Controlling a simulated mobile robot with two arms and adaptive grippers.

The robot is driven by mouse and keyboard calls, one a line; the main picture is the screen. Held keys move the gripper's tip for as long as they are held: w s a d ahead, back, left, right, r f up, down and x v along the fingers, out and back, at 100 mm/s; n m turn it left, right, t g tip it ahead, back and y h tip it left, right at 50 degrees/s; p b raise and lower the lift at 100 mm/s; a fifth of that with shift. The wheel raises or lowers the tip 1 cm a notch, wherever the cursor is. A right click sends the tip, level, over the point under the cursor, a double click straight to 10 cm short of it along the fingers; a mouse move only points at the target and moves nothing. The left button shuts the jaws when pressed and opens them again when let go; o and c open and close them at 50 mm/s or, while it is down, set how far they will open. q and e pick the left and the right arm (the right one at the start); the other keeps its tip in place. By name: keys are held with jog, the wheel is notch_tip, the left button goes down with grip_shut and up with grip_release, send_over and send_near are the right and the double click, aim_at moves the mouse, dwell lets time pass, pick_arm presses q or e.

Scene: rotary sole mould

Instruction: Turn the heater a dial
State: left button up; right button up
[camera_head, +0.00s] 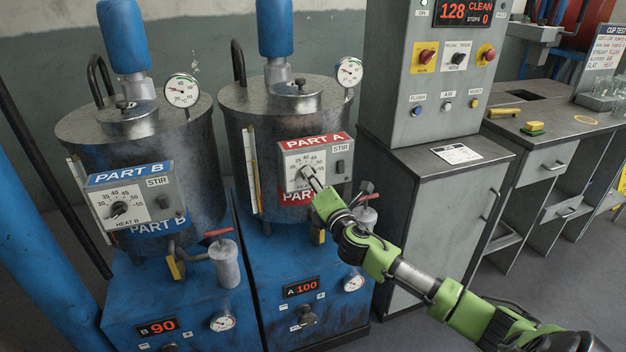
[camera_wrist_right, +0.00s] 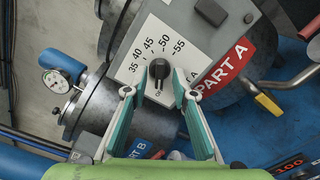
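The heater A dial (camera_wrist_right: 159,69) is a small black knob on a white scale plate in the right wrist view; the scale reads 35 to 55. The dial sits on the grey PART A control box (camera_head: 322,160), on the front of the middle tank. My right gripper (camera_head: 308,176) is at this box in the head view and covers the dial there. In the wrist view my right gripper (camera_wrist_right: 158,78) has its two teal fingers on either side of the knob, with a gap visible on both sides. Exact contact and the knob's setting are hard to tell. My left gripper is not in view.
A STIR switch (camera_head: 340,167) is right of the dial on the same box. The PART B box (camera_head: 130,200) with a similar dial is on the left tank. A red-handled valve (camera_head: 366,197) is below right. A grey cabinet (camera_head: 430,210) stands close to the right.

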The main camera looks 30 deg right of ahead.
grip_shut()
jog(key=shift+m, duration=0.3)
jog(key=shift+a+f+m+p, duration=0.1)
jog(key=shift+m+p, duration=1.8)
jog(key=shift+m, duration=5.35)
jog(key=shift+f+m+p, duration=0.1)
jog(key=shift+m+p, duration=1.75)
jog(key=shift+m, duration=5.4)
